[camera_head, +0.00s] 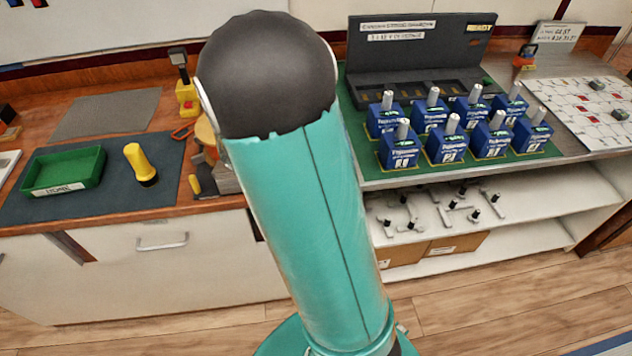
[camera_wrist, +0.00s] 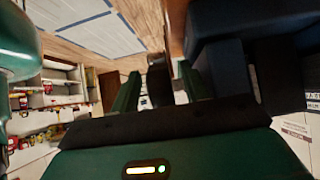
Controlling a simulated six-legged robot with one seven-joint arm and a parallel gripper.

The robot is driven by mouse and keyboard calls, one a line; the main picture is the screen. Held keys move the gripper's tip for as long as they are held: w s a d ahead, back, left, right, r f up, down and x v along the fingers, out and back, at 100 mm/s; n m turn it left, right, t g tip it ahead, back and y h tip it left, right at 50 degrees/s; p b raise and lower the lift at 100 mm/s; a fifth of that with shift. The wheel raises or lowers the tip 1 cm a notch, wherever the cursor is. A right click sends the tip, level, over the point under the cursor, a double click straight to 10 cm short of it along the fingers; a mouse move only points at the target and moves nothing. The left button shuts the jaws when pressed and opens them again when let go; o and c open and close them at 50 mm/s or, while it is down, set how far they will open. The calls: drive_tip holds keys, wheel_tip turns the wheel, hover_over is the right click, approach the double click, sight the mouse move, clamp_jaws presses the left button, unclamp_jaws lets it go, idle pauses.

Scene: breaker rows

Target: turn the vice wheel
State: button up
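I cannot make out the vice wheel for certain. In the head view a round tan part (camera_head: 206,136) and a grey block (camera_head: 226,180) show at the bench edge, partly hidden behind my teal arm. They may belong to the vice. My gripper is outside the head view. In the wrist view my gripper (camera_wrist: 158,82) has its two green fingers apart. A dark shape shows between them, with a gap beside the right finger. I cannot tell what it is or how near it is.
Left on the bench are a green tray (camera_head: 64,170), a yellow torch (camera_head: 140,165) and a yellow-black stand (camera_head: 186,92). Several blue breaker units (camera_head: 398,152) stand on a green mat at right. The shelf (camera_head: 545,205) below holds small levers. The floor in front is clear.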

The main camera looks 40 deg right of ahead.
drive_tip(key=v, duration=1.4)
drive_tip(key=s+a+r+n+t+y, duration=0.4)
drive_tip(key=s+a+n+t, duration=0.1)
drive_tip(key=n, duration=0.7)
drive_tip(key=s+a+r+n+t+y, duration=0.4)
drive_tip(key=s+a+n+t, duration=0.2)
drive_tip(key=n, duration=0.6)
drive_tip(key=shift+a+r+n, duration=0.2)
drive_tip(key=shift+a+n, duration=0.2)
drive_tip(key=shift+a, duration=0.8)
